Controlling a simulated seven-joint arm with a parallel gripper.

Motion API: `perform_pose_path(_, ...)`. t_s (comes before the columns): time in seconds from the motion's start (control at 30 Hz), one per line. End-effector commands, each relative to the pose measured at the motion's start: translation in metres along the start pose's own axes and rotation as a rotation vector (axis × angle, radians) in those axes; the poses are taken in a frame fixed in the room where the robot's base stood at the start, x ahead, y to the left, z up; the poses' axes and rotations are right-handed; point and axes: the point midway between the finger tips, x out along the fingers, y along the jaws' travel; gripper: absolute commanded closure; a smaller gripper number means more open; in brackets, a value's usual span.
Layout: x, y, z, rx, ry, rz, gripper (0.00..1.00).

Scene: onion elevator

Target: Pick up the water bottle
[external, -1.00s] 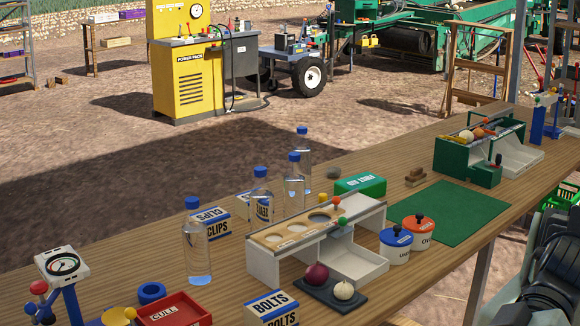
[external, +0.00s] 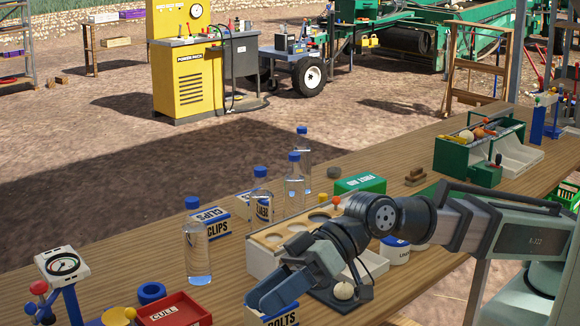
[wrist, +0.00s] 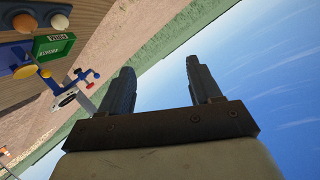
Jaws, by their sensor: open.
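Several clear water bottles with blue caps stand upright on the wooden table in the external view. The nearest bottle (external: 197,252) is at the left. A second bottle (external: 261,200) is behind the sorting stand, with a third bottle (external: 294,190) and a fourth bottle (external: 303,158) farther back. My gripper (external: 262,300) is low over the front of the table, to the right of the nearest bottle and apart from it. In the wrist view my gripper (wrist: 157,66) is open and empty, its two fingers pointing at ground and sky. No bottle shows there.
The sorting stand (external: 262,262) is just behind my gripper. A bolts box (external: 283,320) is partly hidden under it. A clips box (external: 215,225) is right beside the nearest bottle. A red cull tray (external: 175,312) and a gauge (external: 62,265) stand at the front left.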

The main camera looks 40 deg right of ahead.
Motion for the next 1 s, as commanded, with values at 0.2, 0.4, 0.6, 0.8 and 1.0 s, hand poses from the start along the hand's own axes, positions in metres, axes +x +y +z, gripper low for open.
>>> perform_pose_path(0.2, -0.019, 0.081, -0.024, -0.008, 0.025, 0.033, 0.37)
perform_pose_path(0.4, -0.043, 0.148, -0.043, -0.019, 0.056, 0.057, 0.37)
perform_pose_path(0.6, -0.074, 0.214, -0.06, -0.032, 0.099, 0.081, 0.37)
perform_pose_path(0.8, -0.112, 0.276, -0.075, -0.049, 0.15, 0.107, 0.37)
perform_pose_path(1.0, -0.157, 0.334, -0.086, -0.071, 0.212, 0.138, 0.37)
